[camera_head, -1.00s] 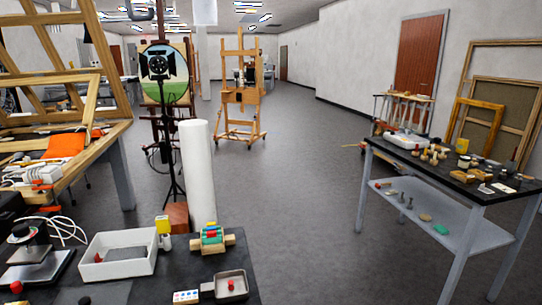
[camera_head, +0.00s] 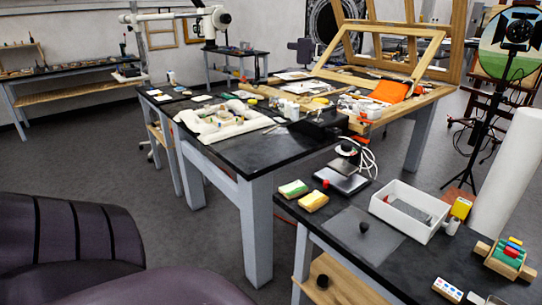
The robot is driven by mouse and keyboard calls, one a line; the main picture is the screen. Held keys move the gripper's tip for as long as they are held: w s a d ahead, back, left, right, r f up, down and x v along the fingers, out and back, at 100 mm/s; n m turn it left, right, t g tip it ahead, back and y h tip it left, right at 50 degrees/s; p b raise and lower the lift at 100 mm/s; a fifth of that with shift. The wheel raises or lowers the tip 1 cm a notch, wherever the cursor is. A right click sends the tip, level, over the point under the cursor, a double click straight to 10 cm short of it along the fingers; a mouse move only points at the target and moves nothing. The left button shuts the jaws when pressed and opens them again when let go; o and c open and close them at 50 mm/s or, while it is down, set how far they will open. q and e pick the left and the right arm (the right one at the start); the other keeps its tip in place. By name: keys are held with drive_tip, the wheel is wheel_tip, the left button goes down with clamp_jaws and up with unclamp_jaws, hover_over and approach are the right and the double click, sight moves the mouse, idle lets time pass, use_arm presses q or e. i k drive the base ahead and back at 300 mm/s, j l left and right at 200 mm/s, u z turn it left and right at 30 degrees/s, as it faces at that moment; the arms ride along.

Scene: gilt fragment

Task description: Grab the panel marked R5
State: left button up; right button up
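I can read no R5 mark in the head view, so I cannot tell which thing is that panel. A tilted wooden easel frame (camera_head: 345,73) stands on the work table at the back. Flat sheets and boards, too small to tell apart, lie near it. A pale, irregular padded piece (camera_head: 222,118) with small bits on it lies on the black table (camera_head: 262,152). Neither of my grippers is in view.
The front table (camera_head: 410,262) bears a white open box (camera_head: 411,210), two coloured blocks and a dark flat device. A lamp stand (camera_head: 484,135) and a white roll (camera_head: 508,175) stand at right. A dark purple rounded shape fills the lower left. Floor (camera_head: 185,235) is bare left of the tables.

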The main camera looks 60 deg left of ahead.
sight(295, 189)
drive_tip(key=u, duration=1.55)
